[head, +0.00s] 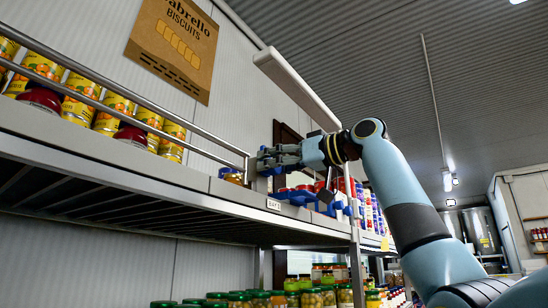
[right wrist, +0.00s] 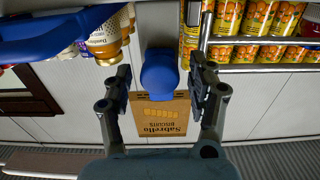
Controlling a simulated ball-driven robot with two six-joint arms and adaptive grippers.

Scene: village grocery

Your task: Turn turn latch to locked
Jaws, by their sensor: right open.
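In the right wrist view a blue rounded knob (right wrist: 160,74), which looks like the turn latch's handle, lies between the two fingers of my right gripper (right wrist: 162,84). Gaps show on both sides of it, so the fingers are open and not closed on it. In the head view my right gripper (head: 275,157) is at the end of the shelf rail, beside blue parts (head: 292,197) on the shelf's front edge. The knob is hard to make out there behind the fingers. I cannot tell the latch's setting. My left gripper is not in view.
A metal guard rail (head: 150,103) runs along the shelf (head: 120,160), with yellow cans (head: 117,112) behind it. Jars (head: 325,285) stand on the level below. A biscuit sign (head: 173,48) hangs on the wall. A jar (right wrist: 105,38) is close beside the gripper in the wrist view.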

